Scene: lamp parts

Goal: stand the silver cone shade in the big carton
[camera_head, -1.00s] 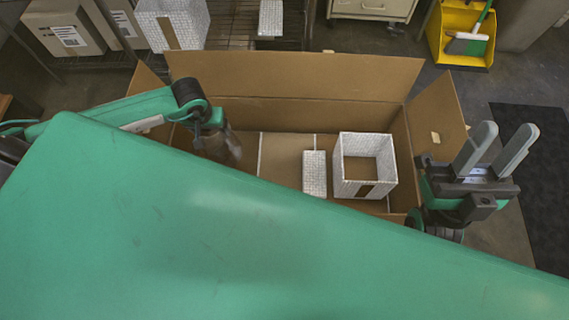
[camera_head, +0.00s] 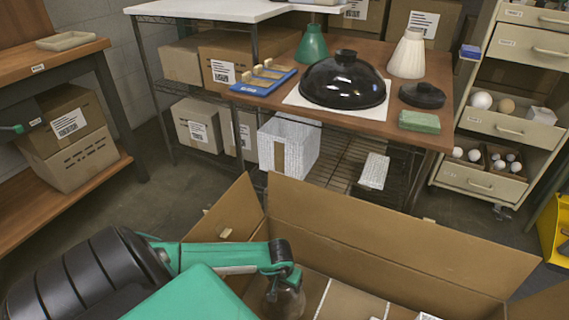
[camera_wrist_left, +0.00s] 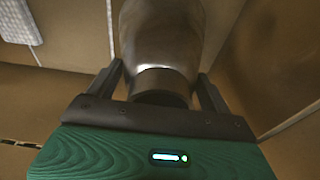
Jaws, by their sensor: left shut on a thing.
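The silver cone shade (camera_wrist_left: 165,35) is gripped between the fingers of my left gripper (camera_wrist_left: 160,80) in the left wrist view, its dark narrow collar toward the palm. In the head view the shade (camera_head: 284,300) hangs below my left gripper (camera_head: 281,272), within the left part of the big carton (camera_head: 390,235). The carton is open, with its flaps spread and its near side out of frame. I cannot tell whether the shade's lower rim touches the carton floor. My right gripper is not in view.
A brown table (camera_head: 445,70) behind the carton holds a black dome shade (camera_head: 343,82), a green cone (camera_head: 311,45), a white cone (camera_head: 408,55) and a blue tray (camera_head: 263,80). A white patterned box (camera_head: 289,145) sits on the rack below. A drawer cabinet (camera_head: 510,125) stands right.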

